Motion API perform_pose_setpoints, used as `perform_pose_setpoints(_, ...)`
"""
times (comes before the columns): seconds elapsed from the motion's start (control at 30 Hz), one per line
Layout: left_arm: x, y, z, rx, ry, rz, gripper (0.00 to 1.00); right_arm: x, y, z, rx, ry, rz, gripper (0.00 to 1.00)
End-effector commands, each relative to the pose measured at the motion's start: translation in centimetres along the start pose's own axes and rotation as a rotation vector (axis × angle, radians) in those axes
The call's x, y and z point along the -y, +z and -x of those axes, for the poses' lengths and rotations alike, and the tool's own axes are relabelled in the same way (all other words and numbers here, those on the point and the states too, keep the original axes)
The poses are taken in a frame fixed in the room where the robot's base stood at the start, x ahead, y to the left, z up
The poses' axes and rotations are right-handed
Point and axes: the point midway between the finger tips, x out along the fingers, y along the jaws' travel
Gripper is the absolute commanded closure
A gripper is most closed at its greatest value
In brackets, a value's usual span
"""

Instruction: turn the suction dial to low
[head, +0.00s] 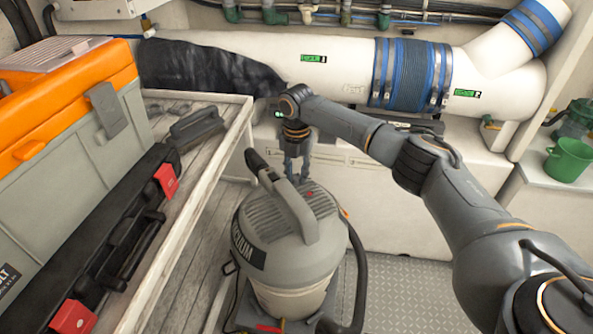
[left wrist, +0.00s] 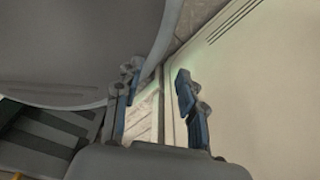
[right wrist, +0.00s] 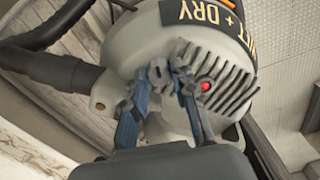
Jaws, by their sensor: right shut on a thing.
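The grey shop vacuum (head: 277,233) stands upright on the floor, with a ribbed lid and an arched handle (head: 290,203). My right gripper (head: 297,178) points down at the back of the lid, behind the handle. In the right wrist view its fingertips (right wrist: 172,70) are close together at the lid's ribs, shut on what appears to be the suction dial. The fingers hide the dial, and its setting cannot be read. A red button (right wrist: 206,86) sits beside them. My left gripper (left wrist: 157,88) shows only in its wrist view, open and empty, near a rounded grey surface.
A tray bench (head: 205,220) at left holds an orange-lidded toolbox (head: 65,95) and a black case (head: 105,225). A white pipe (head: 270,55) with a blue-banded sleeve runs behind. A green bucket (head: 568,160) stands at right. A black hose (head: 360,270) curves beside the vacuum.

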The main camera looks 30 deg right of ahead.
Motion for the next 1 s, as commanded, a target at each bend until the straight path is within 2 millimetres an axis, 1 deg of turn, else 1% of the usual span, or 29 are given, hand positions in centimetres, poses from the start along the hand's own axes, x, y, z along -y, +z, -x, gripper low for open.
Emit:
perform_pose_setpoints(0.03,0.0,-0.1,0.8,-0.001,0.000,0.000,0.60,0.1,0.0,0.3,-0.002,-0.001,-0.025,1.00)
perform_pose_setpoints(0.17,0.1,-0.3,2.1,-0.002,0.000,0.000,0.60,0.0,-0.1,0.5,-0.004,-0.001,-0.116,1.00)
perform_pose_setpoints(0.4,0.1,-0.7,4.7,-0.004,0.000,0.000,0.60,0.0,-0.1,0.5,-0.004,-0.001,-0.334,1.00)
perform_pose_setpoints(0.7,0.2,-0.9,7.2,-0.005,-0.001,0.000,0.60,0.0,0.0,0.4,-0.002,-0.001,-0.621,1.00)
perform_pose_setpoints(1.0,0.2,-1.1,9.2,-0.005,-0.001,0.000,0.60,0.0,0.0,0.3,-0.001,-0.001,-0.906,1.00)
